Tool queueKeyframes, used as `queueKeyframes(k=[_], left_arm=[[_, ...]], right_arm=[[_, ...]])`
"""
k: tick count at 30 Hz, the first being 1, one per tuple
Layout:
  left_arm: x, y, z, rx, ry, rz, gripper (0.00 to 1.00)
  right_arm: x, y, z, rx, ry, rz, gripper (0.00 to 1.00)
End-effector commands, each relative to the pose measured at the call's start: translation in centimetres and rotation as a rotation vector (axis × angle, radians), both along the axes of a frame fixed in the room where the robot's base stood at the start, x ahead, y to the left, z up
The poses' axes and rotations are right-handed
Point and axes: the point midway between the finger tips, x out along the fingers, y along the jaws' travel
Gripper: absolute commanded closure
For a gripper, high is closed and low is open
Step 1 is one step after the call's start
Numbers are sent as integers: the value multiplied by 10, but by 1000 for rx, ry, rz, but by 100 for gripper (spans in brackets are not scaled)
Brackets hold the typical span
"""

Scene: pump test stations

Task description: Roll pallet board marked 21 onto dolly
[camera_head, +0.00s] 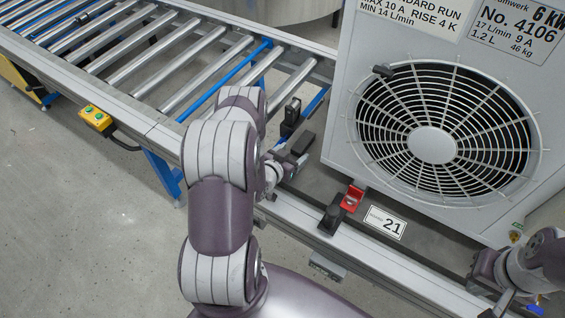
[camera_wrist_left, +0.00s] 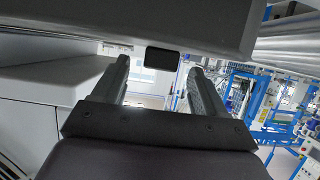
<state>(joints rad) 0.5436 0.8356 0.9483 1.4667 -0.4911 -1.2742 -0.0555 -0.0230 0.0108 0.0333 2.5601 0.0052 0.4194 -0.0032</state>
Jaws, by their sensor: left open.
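The label marked 21 (camera_head: 385,222) sits on a dark board edge (camera_head: 430,238) in the head view. A large grey fan unit (camera_head: 350,130) stands on that board. My left gripper (camera_head: 290,162) is at the board's left end, partly hidden by my own arm. My right gripper (camera_head: 515,303) is at the bottom right corner, cut off by the frame. I cannot single out a dolly.
A roller conveyor (camera_head: 165,60) with a blue frame runs to the upper left. A red latch (camera_head: 351,198) with a black block (camera_head: 333,214) sits on the front rail near the label. A yellow button box (camera_head: 96,118) hangs on the conveyor side. Floor at lower left is clear.

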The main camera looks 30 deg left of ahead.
Motion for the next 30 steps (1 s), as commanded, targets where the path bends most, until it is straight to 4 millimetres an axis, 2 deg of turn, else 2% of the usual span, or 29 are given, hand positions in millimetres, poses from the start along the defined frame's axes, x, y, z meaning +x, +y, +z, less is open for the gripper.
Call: queueKeyframes(k=[4,11,18,30], left_arm=[[9,0,-4,0,0,0,28],[10,0,-4,0,0,0,28],[10,0,-4,0,0,0,100],[10,0,-4,0,1,0,100]], right_arm=[[0,0,-1,0,0,0,100],[0,0,-1,0,0,0,100],[0,0,-1,0,0,0,100],[0,0,-1,0,0,0,100]])
